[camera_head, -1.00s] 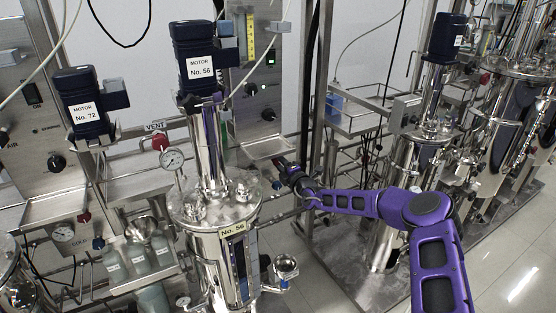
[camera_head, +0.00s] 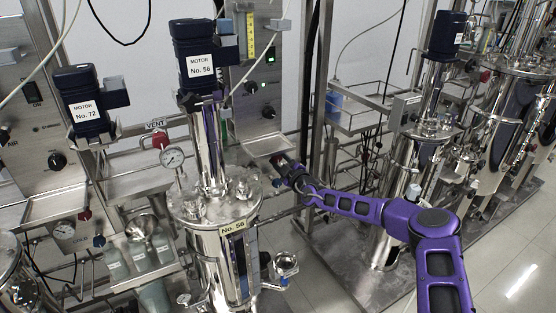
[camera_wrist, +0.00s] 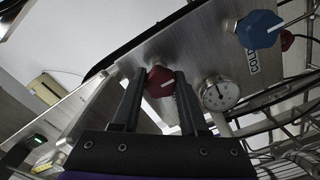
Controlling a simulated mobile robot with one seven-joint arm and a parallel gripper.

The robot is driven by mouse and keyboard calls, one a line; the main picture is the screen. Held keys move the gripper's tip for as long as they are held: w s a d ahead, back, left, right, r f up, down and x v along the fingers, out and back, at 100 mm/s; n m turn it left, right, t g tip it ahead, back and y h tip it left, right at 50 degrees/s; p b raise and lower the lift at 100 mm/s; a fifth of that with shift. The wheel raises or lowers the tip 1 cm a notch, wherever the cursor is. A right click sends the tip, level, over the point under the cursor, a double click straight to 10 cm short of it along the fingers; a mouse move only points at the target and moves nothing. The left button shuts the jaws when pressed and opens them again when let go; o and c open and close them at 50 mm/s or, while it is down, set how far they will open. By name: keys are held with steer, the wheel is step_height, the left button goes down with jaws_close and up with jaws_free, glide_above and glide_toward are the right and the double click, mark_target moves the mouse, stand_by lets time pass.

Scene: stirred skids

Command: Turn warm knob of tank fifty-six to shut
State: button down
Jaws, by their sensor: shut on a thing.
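Tank fifty-six (camera_head: 212,263) is the steel vessel in the head view, with a "No. 56" label (camera_head: 233,227) and motor No. 56 (camera_head: 196,65) above it. In the wrist view a red knob (camera_wrist: 160,82) with a pale pointer line sits on a steel panel. My gripper (camera_wrist: 158,76) has one finger on each side of the red knob and is shut on it. In the head view my gripper (camera_head: 279,161) is behind and right of the tank; the knob there is mostly hidden by it. Any label of the red knob is hidden.
In the wrist view a dial gauge (camera_wrist: 218,93) sits just right of my fingers, and a blue knob (camera_wrist: 258,28) marked "COLD" is farther right. Motor No. 72 (camera_head: 84,105) stands left. Frame posts and pipes crowd the gripper; the floor at right (camera_head: 520,265) is clear.

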steer(key=shift+m, duration=0.3)
steer(key=shift+c, duration=2.2)
jaws_free()
steer(key=p+v, duration=0.1)
steer(key=v, duration=1.6)
steer(key=shift+s, duration=0.2)
steer(key=shift+d, duration=0.15)
